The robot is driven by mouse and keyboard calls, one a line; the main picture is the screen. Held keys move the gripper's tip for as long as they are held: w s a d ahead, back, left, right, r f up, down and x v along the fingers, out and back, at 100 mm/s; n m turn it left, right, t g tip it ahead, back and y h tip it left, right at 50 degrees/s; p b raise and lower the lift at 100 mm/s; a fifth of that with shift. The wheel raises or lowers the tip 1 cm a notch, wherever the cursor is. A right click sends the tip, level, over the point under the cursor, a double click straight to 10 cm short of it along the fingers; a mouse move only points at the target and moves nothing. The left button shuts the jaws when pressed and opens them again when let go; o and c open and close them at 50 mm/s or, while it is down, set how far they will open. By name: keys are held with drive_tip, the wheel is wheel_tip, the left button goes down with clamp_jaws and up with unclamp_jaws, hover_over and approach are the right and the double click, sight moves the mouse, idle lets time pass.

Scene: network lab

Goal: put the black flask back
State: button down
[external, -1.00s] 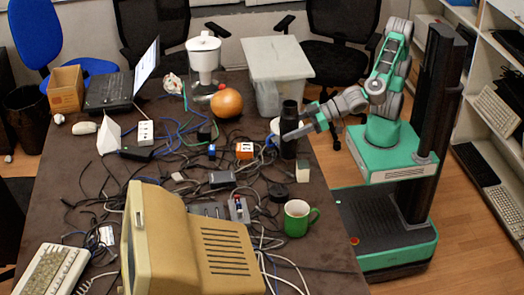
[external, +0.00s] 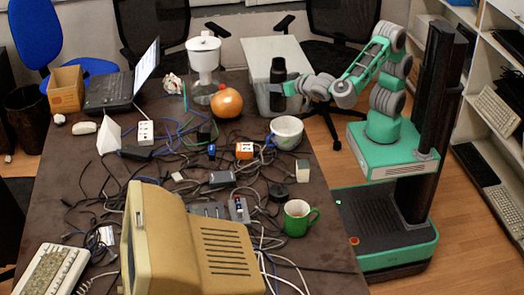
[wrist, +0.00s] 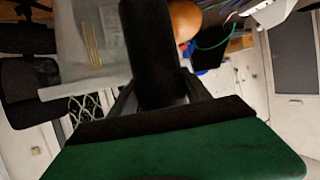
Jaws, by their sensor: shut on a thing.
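The black flask (external: 277,84) is upright in my gripper (external: 288,88), which is shut on it. In the external view the flask is in front of the white lidded bin (external: 262,62) at the table's far right. I cannot tell how high its base is above the table. In the wrist view the dark flask (wrist: 152,50) fills the space between the fingers, and its far end is cut off by the top edge.
An orange pumpkin-like ball (external: 226,102) and a water filter jug (external: 204,65) stand left of the flask. Cables and small devices crowd the middle.

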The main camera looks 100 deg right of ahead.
drive_tip(key=w+d+f+b, duration=0.1)
drive_tip(key=w+f, duration=1)
drive_tip(key=f, duration=0.1)
drive_tip(key=shift+w, duration=0.15)
drive_tip(key=shift+d+b, duration=0.1)
drive_tip(key=shift+b, duration=0.2)
drive_tip(key=shift+f, duration=0.15)
drive_tip(key=shift+c, duration=2.4)
unclamp_jaws()
